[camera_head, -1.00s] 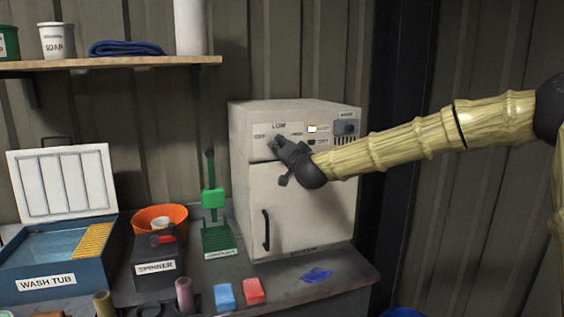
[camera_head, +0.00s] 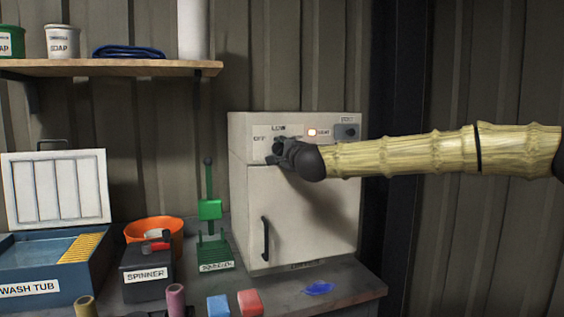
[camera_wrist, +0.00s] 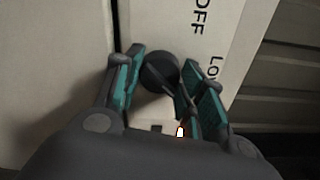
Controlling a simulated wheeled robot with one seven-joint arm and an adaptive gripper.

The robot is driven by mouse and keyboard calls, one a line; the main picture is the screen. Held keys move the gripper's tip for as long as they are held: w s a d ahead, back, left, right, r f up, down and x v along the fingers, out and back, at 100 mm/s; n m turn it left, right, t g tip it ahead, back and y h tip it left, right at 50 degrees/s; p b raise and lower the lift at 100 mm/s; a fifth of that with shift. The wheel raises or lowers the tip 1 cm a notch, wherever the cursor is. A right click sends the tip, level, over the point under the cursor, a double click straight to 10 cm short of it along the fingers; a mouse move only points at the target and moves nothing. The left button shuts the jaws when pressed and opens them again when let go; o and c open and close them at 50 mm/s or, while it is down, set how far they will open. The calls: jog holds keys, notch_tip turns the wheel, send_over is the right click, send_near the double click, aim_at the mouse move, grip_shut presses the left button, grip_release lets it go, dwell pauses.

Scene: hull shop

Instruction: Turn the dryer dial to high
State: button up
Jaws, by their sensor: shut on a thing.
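The dryer (camera_head: 305,205) is a cream cabinet on the bench, with a control panel across its top. Its dial (camera_wrist: 158,70) is a dark round knob, seen in the wrist view between the two teal-padded fingers of my gripper (camera_wrist: 157,88). My gripper (camera_head: 277,150) is shut on the dial at the panel's left part in the head view. The labels OFF and LOW show beside the dial. The HIGH label is hidden behind my gripper, and I cannot tell where the dial points. A heat lamp (camera_head: 312,132) on the panel glows.
A dark switch (camera_head: 345,131) sits at the panel's right. On the bench to the left stand a green squeezer (camera_head: 210,210), a spinner (camera_head: 146,268), an orange bowl (camera_head: 150,228) and a wash tub (camera_head: 40,265). A shelf (camera_head: 110,68) hangs above.

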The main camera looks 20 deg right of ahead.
jog(key=shift+d+f+m+b, duration=0.1)
jog(key=shift+m+b, duration=1.25)
jog(key=shift+m, duration=0.35)
jog(key=o, duration=1)
jog(key=shift+s+d, duration=0.15)
jog(key=shift+s, duration=3.85)
